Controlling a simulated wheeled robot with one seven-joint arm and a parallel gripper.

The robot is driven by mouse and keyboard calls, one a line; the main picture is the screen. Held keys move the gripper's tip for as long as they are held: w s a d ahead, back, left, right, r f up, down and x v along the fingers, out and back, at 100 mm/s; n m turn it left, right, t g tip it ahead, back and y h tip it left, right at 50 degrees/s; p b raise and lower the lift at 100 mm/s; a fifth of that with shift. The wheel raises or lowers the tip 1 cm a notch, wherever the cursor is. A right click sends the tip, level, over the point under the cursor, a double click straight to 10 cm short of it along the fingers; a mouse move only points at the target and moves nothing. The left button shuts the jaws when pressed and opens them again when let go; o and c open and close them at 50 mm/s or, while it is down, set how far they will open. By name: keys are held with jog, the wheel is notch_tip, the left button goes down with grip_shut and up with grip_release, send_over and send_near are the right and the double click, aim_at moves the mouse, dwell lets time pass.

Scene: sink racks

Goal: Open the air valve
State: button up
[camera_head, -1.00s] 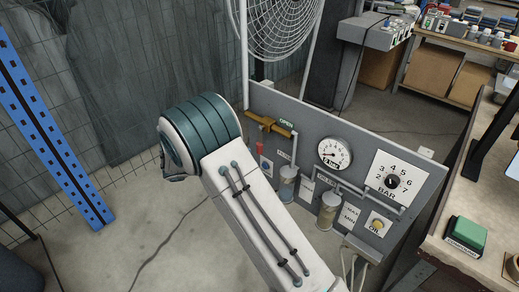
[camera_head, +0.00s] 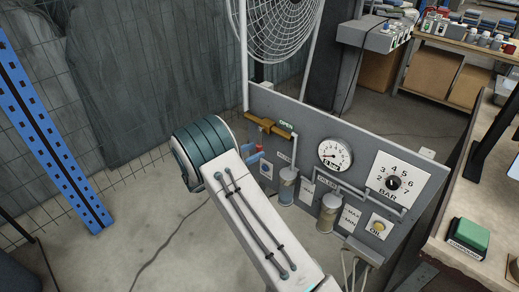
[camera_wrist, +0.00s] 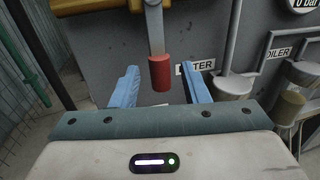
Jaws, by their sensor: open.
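My gripper (camera_wrist: 161,78) is open, with one light-blue finger on each side of the red grip and gaps on both sides. In the head view a blue fingertip shows beside the red grip (camera_head: 259,148); my arm hides the rest of the gripper.
The grey panel (camera_head: 330,130) also carries a pressure gauge (camera_head: 335,154), a BAR dial (camera_head: 393,183), filter bowls and pipes. A blue post (camera_head: 50,140) stands at the left.

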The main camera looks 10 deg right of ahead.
aim_at(260, 148)
jog(key=shift+x, duration=1.6)
grip_shut()
